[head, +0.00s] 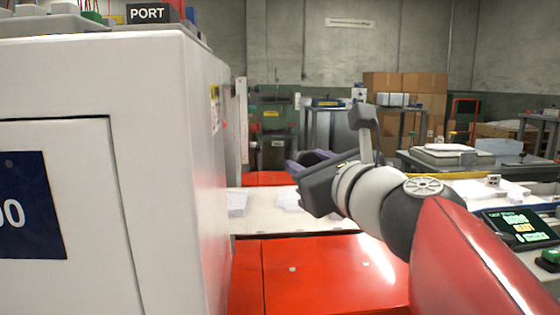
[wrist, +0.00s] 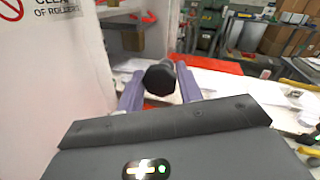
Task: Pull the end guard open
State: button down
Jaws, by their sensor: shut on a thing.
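My gripper (head: 300,165) is to the right of the large white machine housing (head: 170,140), above the pale bed. In the wrist view its two purple fingers (wrist: 160,90) are on either side of a dark faceted handle (wrist: 160,76), shut on it. The handle's far end runs away from me. In the head view my gripper's body hides the handle. A white panel (wrist: 50,75) with a sign about rollers stands left of the fingers. I cannot tell how the handle joins the guard, or how far open the guard is.
A red cover (head: 320,275) and a pale bed (head: 260,210) with paper stacks lie below my arm. A thin upright panel (head: 241,120) stands beyond the housing. A lit display (head: 520,228) is at the right. Benches and cardboard boxes (head: 405,85) are farther back.

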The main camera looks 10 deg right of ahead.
jog(key=shift+a, duration=0.25)
jog(key=c, duration=1)
grip_release()
jog(key=shift+s+a, duration=0.1)
jog(key=shift+s, duration=0.15)
jog(key=v, duration=0.7)
jog(key=shift+s+d, duration=0.2)
jog(key=shift+s, duration=0.05)
